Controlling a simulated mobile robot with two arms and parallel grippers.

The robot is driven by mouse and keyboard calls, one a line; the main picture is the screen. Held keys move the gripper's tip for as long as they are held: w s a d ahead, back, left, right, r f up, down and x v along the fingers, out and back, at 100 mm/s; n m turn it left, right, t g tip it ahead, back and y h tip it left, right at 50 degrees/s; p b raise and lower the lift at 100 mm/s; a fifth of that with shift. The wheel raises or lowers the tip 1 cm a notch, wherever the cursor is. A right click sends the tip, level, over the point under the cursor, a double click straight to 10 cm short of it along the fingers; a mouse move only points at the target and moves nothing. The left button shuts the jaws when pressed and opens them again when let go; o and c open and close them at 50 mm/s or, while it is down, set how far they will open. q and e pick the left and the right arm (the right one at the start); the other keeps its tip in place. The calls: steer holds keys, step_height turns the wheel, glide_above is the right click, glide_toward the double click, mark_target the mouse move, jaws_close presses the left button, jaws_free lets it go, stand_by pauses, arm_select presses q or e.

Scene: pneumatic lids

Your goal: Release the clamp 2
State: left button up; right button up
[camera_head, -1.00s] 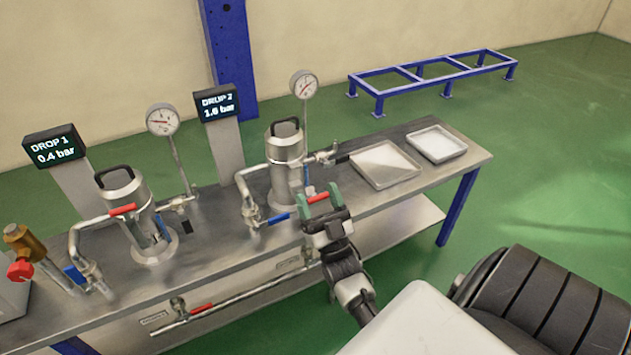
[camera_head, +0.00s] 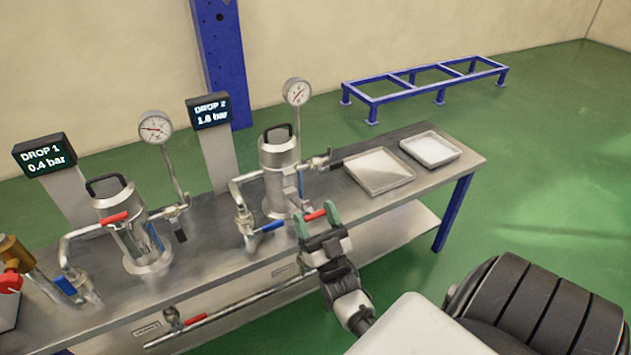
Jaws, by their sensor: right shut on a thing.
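The drop 2 vessel (camera_head: 278,160) is a steel cylinder with a black lid handle on the bench. Its display (camera_head: 210,110) reads "DROP 2" above a blurred pressure figure. A red handle (camera_head: 315,215), which looks like the clamp 2 lever, is at the lower right front of this vessel. My right gripper (camera_head: 317,217) is shut on that red handle, with a green fingertip on each side. How the handle joins the vessel is hard to make out. My left gripper is out of view.
The drop 1 vessel (camera_head: 120,210) with a red handle (camera_head: 114,218) stands to the left; its display (camera_head: 44,155) reads 0.4 bar. A blue-handled valve (camera_head: 268,227) is close left of my gripper. Two trays (camera_head: 378,187) (camera_head: 430,163) are at the bench's right. A pipe runs below.

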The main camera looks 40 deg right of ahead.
steer(key=o, duration=1.2)
steer(key=shift+f, duration=0.25)
steer(key=shift+o, duration=0.4)
steer(key=shift+r, duration=0.1)
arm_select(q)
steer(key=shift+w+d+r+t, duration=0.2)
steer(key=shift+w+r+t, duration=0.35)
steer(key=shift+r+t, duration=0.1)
arm_select(e)
steer(key=v, duration=1)
steer(key=shift+s+f, duration=0.25)
steer(key=shift+f, duration=0.05)
steer(key=shift+a, duration=0.1)
